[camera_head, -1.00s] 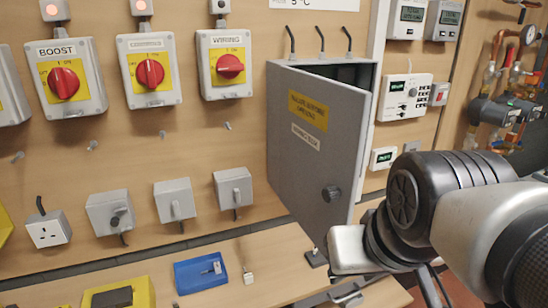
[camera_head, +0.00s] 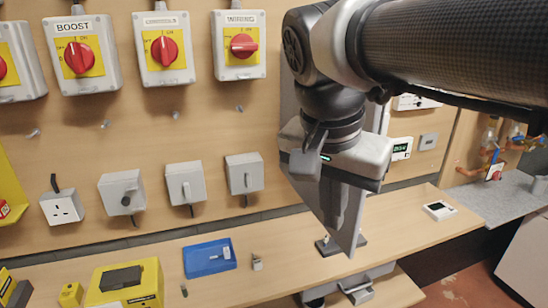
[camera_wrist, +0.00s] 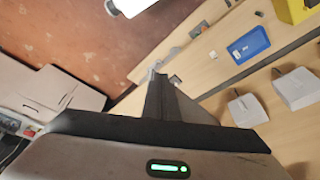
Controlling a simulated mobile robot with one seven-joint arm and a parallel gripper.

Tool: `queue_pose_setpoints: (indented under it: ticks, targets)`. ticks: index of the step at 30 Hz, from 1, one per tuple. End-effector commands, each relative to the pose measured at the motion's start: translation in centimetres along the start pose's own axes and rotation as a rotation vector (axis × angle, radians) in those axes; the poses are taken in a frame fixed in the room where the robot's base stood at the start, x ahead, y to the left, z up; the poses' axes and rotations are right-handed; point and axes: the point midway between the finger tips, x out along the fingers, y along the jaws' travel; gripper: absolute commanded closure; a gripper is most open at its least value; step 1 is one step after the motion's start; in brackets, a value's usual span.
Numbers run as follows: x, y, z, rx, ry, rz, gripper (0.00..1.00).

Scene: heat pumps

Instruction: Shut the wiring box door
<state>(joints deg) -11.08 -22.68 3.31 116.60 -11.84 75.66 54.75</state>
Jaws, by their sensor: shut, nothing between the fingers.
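The wiring box door (camera_head: 348,222) is a grey panel, mostly hidden behind my gripper and arm. Its lower part stands out from the wall over the bench. The box itself and the door's knob are hidden, and how wide the gap is cannot be told. My gripper (camera_head: 333,215) points down in front of the door's outer face, fingers together and empty. Whether they touch the door is unclear. In the wrist view the closed fingers (camera_wrist: 155,85) show beside a grey panel (camera_wrist: 190,106), which looks like the door.
Isolator switches, such as the WIRING switch (camera_head: 238,45), and small grey boxes (camera_head: 244,174) line the wall to the left. A blue tray (camera_head: 209,258) and a yellow case (camera_head: 126,284) lie on the bench (camera_head: 285,240). A small white device (camera_head: 439,210) lies to the right.

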Motion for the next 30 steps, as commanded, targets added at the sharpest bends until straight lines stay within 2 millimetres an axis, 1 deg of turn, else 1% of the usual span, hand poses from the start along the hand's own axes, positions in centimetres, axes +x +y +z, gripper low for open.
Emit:
queue_pose_setpoints:
  ticks: [1,3,6,10,14,17,19,27,30]
  targets:
    - [0.3,-1.4,-0.2,0.092,0.001,0.045,1.00]
    - [-0.3,-2.6,-0.7,0.233,0.015,0.102,1.00]
    - [-1.1,-3.9,-1.0,0.396,0.048,0.161,1.00]
    - [-1.8,-4.9,-1.3,0.528,0.082,0.201,1.00]
    - [-1.5,-5.0,-1.4,0.570,0.093,0.213,1.00]
    - [-0.5,-4.7,-1.4,0.571,0.093,0.214,1.00]
    - [0.8,-4.3,-1.4,0.571,0.092,0.214,1.00]
    - [6.5,-3.1,-1.5,0.569,0.092,0.213,1.00]
    - [8.1,-2.6,-1.8,0.570,0.091,0.212,1.00]
